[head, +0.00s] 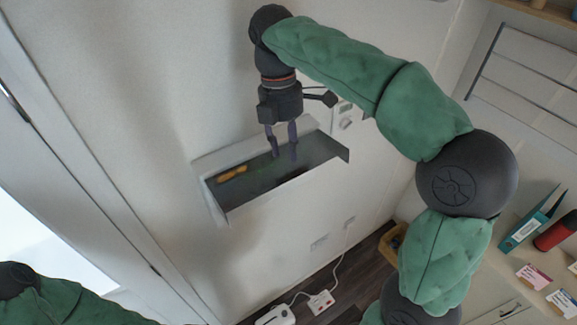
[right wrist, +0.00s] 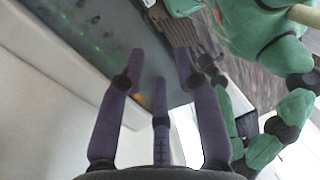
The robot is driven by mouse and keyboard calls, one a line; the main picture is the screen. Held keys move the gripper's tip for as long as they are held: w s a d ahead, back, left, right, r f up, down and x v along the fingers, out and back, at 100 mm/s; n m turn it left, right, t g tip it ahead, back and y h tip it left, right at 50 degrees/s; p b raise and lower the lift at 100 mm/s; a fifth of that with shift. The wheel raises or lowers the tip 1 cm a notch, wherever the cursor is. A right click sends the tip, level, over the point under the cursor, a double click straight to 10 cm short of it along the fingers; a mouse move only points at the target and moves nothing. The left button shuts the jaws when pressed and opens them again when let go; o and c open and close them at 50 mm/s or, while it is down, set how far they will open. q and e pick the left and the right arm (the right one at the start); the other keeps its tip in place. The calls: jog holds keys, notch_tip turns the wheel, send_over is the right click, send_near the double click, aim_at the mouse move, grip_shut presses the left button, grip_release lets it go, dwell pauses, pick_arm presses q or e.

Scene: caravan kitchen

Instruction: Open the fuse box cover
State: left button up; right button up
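The fuse box (head: 213,206) is a white-rimmed box on the pale wall, at the centre left of the head view. Its dark, see-through cover (head: 322,154) has orange and faint green spots showing through or behind it. I cannot tell how far the cover stands from the box. My right gripper (head: 282,152) points down over the cover, its fingers spread and nothing between them. The right wrist view shows the spread fingers (right wrist: 160,62) by the edge of the grey panel (right wrist: 100,28); contact is unclear. My left arm shows at the lower left, but its gripper is out of frame.
A wall socket or switch (head: 345,116) is just right of the box. A white power strip (head: 321,302) with a cable lies on the dark floor below. A teal binder (head: 524,229) and a red cylinder (head: 556,233) are at the far right. The wall left of the box is clear.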

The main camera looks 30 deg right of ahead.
aim_at(290, 178)
jog(key=shift+s+d+f, duration=0.1)
jog(key=shift+s+f, duration=0.15)
jog(key=shift+f, duration=1.35)
jog(key=shift+s+f, duration=0.2)
jog(key=shift+f, duration=1.35)
grip_shut()
